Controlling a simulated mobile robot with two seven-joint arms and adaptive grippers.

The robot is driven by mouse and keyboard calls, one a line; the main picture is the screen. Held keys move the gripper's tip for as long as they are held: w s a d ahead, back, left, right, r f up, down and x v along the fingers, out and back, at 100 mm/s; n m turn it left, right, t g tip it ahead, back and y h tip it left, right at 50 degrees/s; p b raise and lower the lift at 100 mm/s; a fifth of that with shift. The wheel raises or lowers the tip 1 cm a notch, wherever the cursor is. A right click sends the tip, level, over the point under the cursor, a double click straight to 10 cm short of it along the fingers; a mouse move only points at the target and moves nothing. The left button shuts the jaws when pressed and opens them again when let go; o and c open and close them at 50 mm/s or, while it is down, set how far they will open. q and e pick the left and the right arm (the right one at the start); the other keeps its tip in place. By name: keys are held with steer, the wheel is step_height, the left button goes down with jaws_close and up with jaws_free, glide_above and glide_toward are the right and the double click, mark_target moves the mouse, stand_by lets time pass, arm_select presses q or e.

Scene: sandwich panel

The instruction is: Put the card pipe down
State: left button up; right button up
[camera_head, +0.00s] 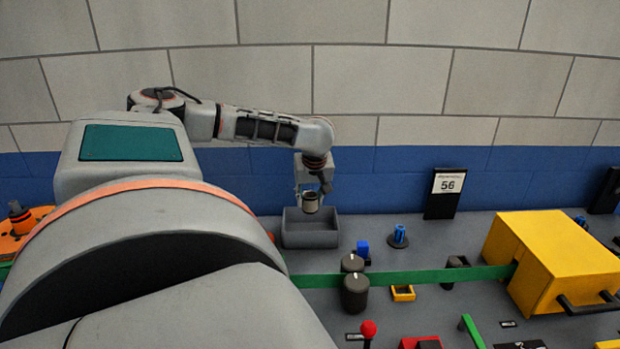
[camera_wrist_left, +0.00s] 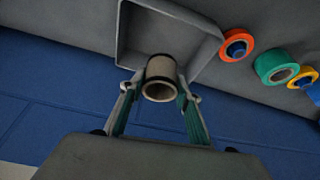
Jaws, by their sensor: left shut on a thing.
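The card pipe (camera_wrist_left: 161,72) is a short beige tube with dark rims. My left gripper (camera_wrist_left: 160,88) is shut on it, one finger on each side, in the left wrist view. In the head view the pipe (camera_head: 311,199) hangs under my left gripper (camera_head: 313,190), above the grey open bin (camera_head: 310,238). The bin (camera_wrist_left: 190,22) also shows beyond the pipe in the left wrist view, and its visible inside looks empty. I cannot tell the exact height of the pipe over the bin. My right gripper is not in view.
A green strip (camera_head: 430,277) runs to a yellow box (camera_head: 560,260). A black sign marked 56 (camera_head: 446,192) stands near the blue wall. Coloured rings (camera_wrist_left: 276,67) lie beside the bin.

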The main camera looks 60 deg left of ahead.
mark_target(310, 213)
arm_select(q)
step_height(310, 213, down, 6)
steer(key=shift+r+b, duration=0.2)
steer(key=shift+b, duration=0.15)
step_height(310, 213, down, 3)
steer(key=shift+f+b, duration=0.2)
steer(key=shift+b, duration=0.15)
steer(key=shift+f, duration=0.25)
steer(key=o, duration=1.1)
steer(key=shift+f, duration=0.1)
steer(key=shift+c, duration=0.2)
steer(key=shift+o, duration=0.2)
